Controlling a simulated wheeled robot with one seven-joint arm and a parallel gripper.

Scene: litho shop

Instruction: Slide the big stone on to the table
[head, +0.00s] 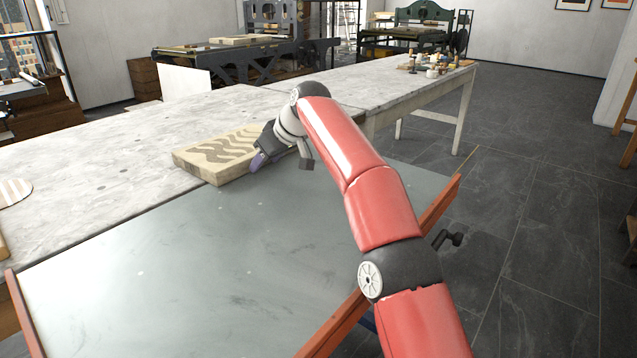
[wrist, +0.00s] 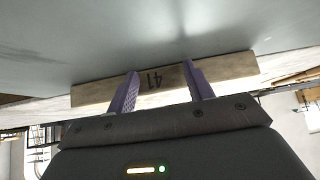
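The big stone (head: 215,150) is a pale beige slab with dark wavy bands on top. In the head view it lies mostly on the grey-white table (head: 95,165), its near side at the seam with the blue-grey bed (head: 190,265). The number 41 on its side face (wrist: 230,69) shows upside down in the wrist view. My gripper (head: 262,160) is at the stone's near side. In the wrist view its two purple fingers (wrist: 161,72) are spread apart in front of that face. Whether they touch it I cannot tell. My gripper and arm hide the stone's right end.
The bed has wooden rails (head: 438,208) and a dark crank (head: 450,238) at right. Small bottles and pots (head: 433,66) stand on the table's far end. The table around the stone's far side is clear.

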